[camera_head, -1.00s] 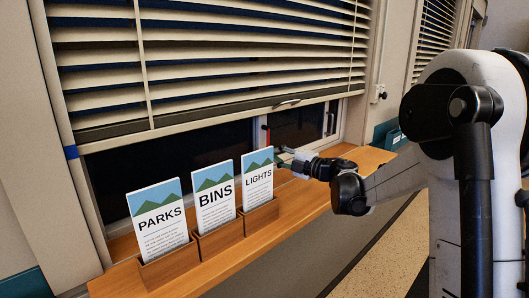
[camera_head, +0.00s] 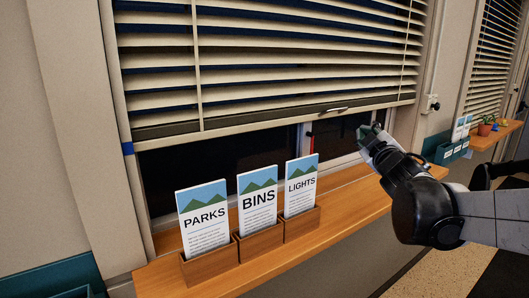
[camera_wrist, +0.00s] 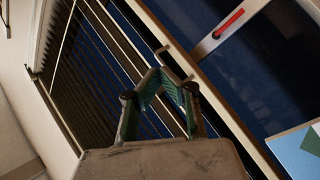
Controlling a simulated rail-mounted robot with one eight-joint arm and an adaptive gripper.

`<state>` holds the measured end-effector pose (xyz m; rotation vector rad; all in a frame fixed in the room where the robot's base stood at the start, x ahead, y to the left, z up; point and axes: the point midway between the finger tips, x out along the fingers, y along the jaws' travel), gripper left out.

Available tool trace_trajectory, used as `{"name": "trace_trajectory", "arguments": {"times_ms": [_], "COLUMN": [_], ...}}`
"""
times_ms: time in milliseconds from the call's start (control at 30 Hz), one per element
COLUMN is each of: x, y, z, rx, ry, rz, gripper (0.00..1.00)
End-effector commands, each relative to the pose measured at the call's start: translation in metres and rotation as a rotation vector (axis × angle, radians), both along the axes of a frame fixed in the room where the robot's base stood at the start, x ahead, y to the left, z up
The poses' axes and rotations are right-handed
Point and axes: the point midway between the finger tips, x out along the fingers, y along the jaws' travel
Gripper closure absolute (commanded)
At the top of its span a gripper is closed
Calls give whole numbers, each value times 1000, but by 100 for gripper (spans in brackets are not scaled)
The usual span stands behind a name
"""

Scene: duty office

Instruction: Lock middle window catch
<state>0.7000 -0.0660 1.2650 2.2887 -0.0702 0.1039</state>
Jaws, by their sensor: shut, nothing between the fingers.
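A red window catch (camera_wrist: 229,23) lies slantwise across a pale frame bar at the upper right of the wrist view. In the head view, a small red part of it (camera_head: 309,134) shows on the upright bar just above the LIGHTS leaflets. My gripper (camera_head: 368,134) is right of that catch, just under the blind's bottom edge, and apart from the catch. In the wrist view, my gripper's green-padded fingers (camera_wrist: 158,76) meet at their tips, with nothing between them. Whether the catch is locked I cannot tell.
A slatted blind (camera_head: 270,65) covers the upper window; its bottom rail carries a small handle (camera_head: 334,110). Wooden holders with PARKS (camera_head: 205,222), BINS (camera_head: 258,200) and LIGHTS (camera_head: 301,187) leaflets stand on the wooden sill (camera_head: 345,204). The sill right of them looks clear.

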Motion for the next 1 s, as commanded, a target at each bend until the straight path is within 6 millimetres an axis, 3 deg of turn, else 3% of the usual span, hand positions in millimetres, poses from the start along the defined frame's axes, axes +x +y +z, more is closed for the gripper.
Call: {"name": "trace_trajectory", "arguments": {"times_ms": [167,433,800,1000], "x": [-53,-145,-286,-326], "y": [-13,-10,43,63], "z": [-21,-89,-198,-224], "rx": [185,453,746,810], "ry": [128,391,828,957], "rz": [-129,-275,-352,-353], "gripper": [100,100,100,100]}}
